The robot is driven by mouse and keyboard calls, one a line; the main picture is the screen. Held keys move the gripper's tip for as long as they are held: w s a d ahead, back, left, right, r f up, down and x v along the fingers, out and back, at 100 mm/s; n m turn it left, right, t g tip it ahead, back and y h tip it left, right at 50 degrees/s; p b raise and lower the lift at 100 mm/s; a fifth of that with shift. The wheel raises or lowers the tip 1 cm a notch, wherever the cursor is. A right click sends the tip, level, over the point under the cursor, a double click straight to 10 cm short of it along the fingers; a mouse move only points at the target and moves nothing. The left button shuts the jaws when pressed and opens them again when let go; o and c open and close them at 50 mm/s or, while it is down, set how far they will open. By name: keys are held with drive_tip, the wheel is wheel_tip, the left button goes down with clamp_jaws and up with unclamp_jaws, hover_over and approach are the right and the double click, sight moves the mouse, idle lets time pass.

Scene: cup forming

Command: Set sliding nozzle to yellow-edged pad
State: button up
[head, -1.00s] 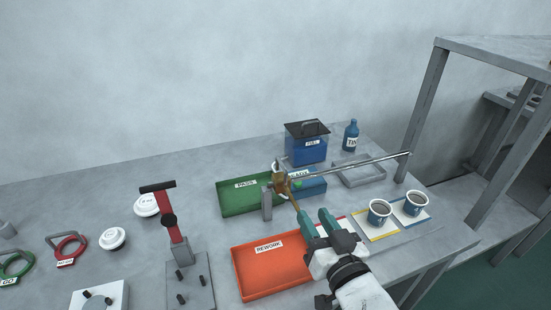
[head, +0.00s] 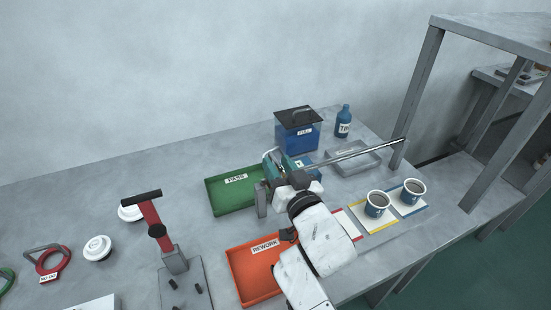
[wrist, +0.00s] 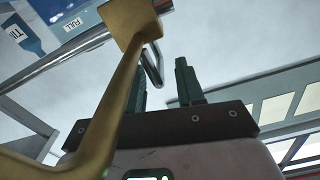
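The brass sliding nozzle (wrist: 122,85) runs large down the left of the wrist view, its square block at the top. In the head view my gripper hides most of it, at the left end of the metal rail (head: 350,151). My gripper (head: 280,163) is at the nozzle there. In the wrist view its two teal fingers (wrist: 163,85) stand apart, with the nozzle beside them and nearer the camera; I cannot tell whether they touch it.
A blue-edged pad (head: 424,206) with another filled cup (head: 412,191) lies to the right. A red-edged pad (head: 348,221) is partly hidden by my arm. The green PASS tray (head: 226,197) and orange REWORK tray (head: 245,283) are left. A blue FULL bin (head: 296,138) stands behind.

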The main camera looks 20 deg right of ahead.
drive_tip(key=shift+w, duration=1)
clamp_jaws()
